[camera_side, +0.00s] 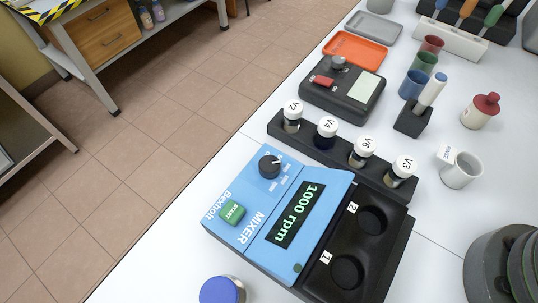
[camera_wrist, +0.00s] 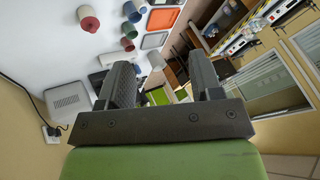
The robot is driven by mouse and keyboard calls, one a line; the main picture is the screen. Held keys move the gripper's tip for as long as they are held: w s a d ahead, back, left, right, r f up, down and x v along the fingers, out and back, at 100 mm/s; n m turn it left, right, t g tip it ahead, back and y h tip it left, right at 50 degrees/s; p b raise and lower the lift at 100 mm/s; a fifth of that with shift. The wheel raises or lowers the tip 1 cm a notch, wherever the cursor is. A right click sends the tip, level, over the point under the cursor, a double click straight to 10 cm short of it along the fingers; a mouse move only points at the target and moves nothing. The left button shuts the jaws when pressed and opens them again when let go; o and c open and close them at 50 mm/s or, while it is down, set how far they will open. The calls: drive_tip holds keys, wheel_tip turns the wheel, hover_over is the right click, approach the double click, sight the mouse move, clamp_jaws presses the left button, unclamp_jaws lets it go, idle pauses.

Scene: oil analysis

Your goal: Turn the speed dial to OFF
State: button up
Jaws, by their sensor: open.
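The blue mixer (camera_side: 240,215) stands on the white table in the side view. Its speed dial (camera_side: 270,166) is a black round knob with a white pointer mark, at the top left of the panel. The display (camera_side: 296,215) reads 1000 rpm. A green START button (camera_side: 231,213) lies below the dial. My gripper is not seen clearly in the side view; part of my arm may be at the lower right. In the wrist view my gripper (camera_wrist: 163,88) is open and empty, its two dark fingers apart, with the mixer out of sight.
A black rack (camera_side: 318,143) with capped vials V2, V4, V6 and V3 stands behind the mixer. A black device with a red switch (camera_side: 322,80) is beyond it. The table edge runs along the left.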

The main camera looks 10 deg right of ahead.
drive_tip(key=w+a+g, duration=0.3)
drive_tip(key=w+a, duration=0.4)
drive_tip(key=g+h, duration=0.2)
drive_tip(key=g, duration=0.1)
approach(269, 163)
drive_tip(key=shift+w+a, duration=0.1)
drive_tip(key=shift+a, duration=0.05)
wheel_tip(269, 163, down, 9)
drive_tip(key=shift+f, duration=0.25)
drive_tip(key=c, duration=0.9)
